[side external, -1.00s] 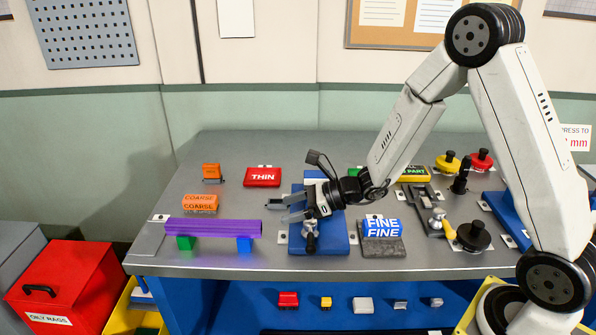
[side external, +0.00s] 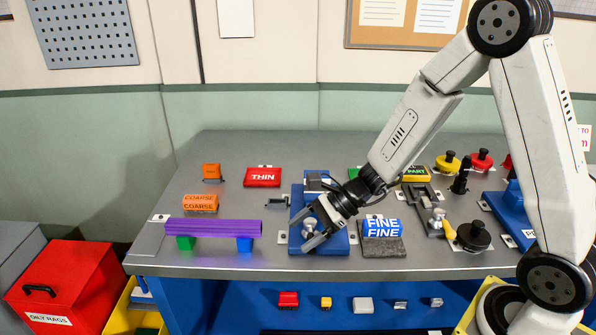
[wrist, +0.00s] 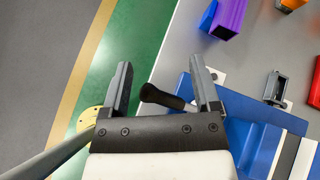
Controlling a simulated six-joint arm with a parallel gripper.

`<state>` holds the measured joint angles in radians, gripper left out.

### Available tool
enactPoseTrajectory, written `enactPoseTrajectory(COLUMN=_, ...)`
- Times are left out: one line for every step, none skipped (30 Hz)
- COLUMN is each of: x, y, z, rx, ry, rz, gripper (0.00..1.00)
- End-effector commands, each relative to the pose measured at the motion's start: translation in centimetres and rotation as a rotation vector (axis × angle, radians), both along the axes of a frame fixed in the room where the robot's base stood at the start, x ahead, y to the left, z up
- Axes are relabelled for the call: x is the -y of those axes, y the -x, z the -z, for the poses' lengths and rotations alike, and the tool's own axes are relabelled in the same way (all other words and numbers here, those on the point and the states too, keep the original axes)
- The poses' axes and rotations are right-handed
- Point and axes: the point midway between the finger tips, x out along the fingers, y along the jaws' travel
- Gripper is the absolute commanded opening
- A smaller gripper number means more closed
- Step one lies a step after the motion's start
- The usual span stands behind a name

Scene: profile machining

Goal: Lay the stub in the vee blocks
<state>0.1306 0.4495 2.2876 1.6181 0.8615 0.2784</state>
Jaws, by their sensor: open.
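A long purple bar (side external: 213,228) lies level across a green block (side external: 186,243) and a blue block (side external: 245,244) at the table's front left. The bar's hollow end shows at the top right of the wrist view (wrist: 228,18). I cannot tell for sure that this bar is the stub, or see any vee shape in the blocks. My gripper (side external: 303,228) is open, low over the front of the blue vise (side external: 334,243), right of the bar. In the wrist view, a black handle (wrist: 162,97) lies between its fingers (wrist: 160,68), without clear contact.
A small grey hollow piece (side external: 278,201) sits left of the vise. The orange COARSE block (side external: 200,203) and red THIN block (side external: 262,177) stand behind the bar. The blue FINE block (side external: 382,228) is right of the vise. The table's front edge is close.

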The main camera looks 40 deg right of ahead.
Motion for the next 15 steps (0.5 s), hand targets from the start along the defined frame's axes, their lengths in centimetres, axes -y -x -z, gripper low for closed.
enactPoseTrajectory(x=-0.1, y=0.9, z=0.0, rx=0.011, ry=0.048, rz=-0.062, gripper=0.79)
enactPoseTrajectory(x=-0.2, y=1.5, z=0.1, rx=0.018, ry=0.078, rz=-0.101, gripper=0.79)
enactPoseTrajectory(x=-0.2, y=2.3, z=0.2, rx=0.026, ry=0.117, rz=-0.152, gripper=0.79)
enactPoseTrajectory(x=-0.1, y=2.8, z=0.4, rx=0.033, ry=0.148, rz=-0.190, gripper=0.79)
enactPoseTrajectory(x=-0.1, y=3.3, z=0.4, rx=0.042, ry=0.177, rz=-0.228, gripper=0.79)
enactPoseTrajectory(x=0.1, y=4.0, z=0.5, rx=0.052, ry=0.216, rz=-0.276, gripper=0.79)
enactPoseTrajectory(x=0.2, y=4.5, z=0.6, rx=0.061, ry=0.244, rz=-0.314, gripper=0.79)
enactPoseTrajectory(x=0.3, y=5.0, z=0.7, rx=0.070, ry=0.273, rz=-0.351, gripper=0.79)
enactPoseTrajectory(x=0.5, y=5.5, z=0.8, rx=0.082, ry=0.311, rz=-0.399, gripper=0.79)
enactPoseTrajectory(x=0.7, y=6.0, z=0.8, rx=0.093, ry=0.340, rz=-0.435, gripper=0.79)
enactPoseTrajectory(x=0.9, y=6.4, z=0.9, rx=0.103, ry=0.369, rz=-0.472, gripper=0.79)
enactPoseTrajectory(x=1.1, y=6.9, z=1.0, rx=0.117, ry=0.407, rz=-0.521, gripper=0.79)
enactPoseTrajectory(x=1.4, y=7.3, z=1.0, rx=0.129, ry=0.436, rz=-0.559, gripper=0.79)
enactPoseTrajectory(x=1.6, y=7.7, z=1.1, rx=0.142, ry=0.464, rz=-0.597, gripper=0.79)
enactPoseTrajectory(x=1.9, y=8.1, z=1.1, rx=0.158, ry=0.504, rz=-0.646, gripper=0.79)
